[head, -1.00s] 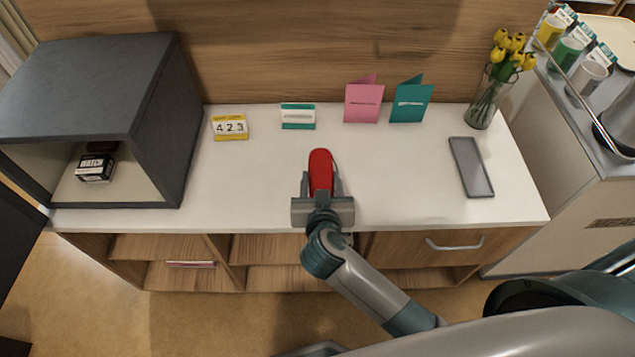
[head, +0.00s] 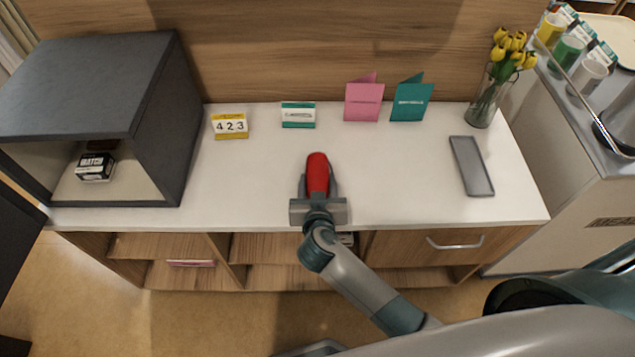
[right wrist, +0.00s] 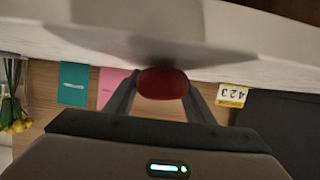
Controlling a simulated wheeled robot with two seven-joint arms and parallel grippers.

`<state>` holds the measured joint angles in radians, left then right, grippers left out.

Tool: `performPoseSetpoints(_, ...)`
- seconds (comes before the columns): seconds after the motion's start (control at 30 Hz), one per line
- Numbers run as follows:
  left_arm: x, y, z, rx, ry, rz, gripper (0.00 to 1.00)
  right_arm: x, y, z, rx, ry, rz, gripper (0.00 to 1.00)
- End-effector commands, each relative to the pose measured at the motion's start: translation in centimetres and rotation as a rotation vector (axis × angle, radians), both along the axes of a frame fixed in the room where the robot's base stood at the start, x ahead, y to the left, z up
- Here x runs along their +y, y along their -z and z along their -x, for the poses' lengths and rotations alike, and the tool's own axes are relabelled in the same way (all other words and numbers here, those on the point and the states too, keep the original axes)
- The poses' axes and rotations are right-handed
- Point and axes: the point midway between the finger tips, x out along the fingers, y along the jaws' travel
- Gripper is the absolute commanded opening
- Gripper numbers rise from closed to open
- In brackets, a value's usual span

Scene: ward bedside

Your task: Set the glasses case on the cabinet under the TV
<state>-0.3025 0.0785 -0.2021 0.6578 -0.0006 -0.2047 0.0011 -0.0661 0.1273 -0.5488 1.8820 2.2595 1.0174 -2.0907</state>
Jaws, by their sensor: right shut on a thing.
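The red glasses case (head: 317,172) is held in my right gripper (head: 318,190) over the white top of the cabinet (head: 385,190), near its front middle. The case points away from me toward the back wall. In the right wrist view the case (right wrist: 163,84) sits between the two fingers of the gripper (right wrist: 163,92), which are shut on it. I cannot tell whether its underside touches the top. No TV shows in these views. My left gripper is not in view.
A dark grey open box (head: 150,130) stands at the left. A grey tray (head: 471,166) lies right. The top around the case is clear.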

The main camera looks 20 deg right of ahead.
Motion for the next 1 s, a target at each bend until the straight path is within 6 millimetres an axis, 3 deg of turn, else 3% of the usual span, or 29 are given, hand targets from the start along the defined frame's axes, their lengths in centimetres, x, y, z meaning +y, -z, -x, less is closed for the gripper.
performPoseSetpoints(0.53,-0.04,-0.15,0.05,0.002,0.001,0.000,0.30,0.02,0.55,-0.02,0.000,-0.001,-0.001,0.25)
performPoseSetpoints(0.57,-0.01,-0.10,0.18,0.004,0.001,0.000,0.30,0.03,0.60,-0.01,0.000,-0.001,-0.001,0.54)
performPoseSetpoints(0.63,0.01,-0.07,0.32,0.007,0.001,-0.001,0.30,0.03,0.58,0.00,0.000,-0.001,-0.001,0.68)
performPoseSetpoints(1.0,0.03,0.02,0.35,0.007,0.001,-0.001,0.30,0.02,0.49,-0.01,-0.001,-0.001,-0.001,0.68)
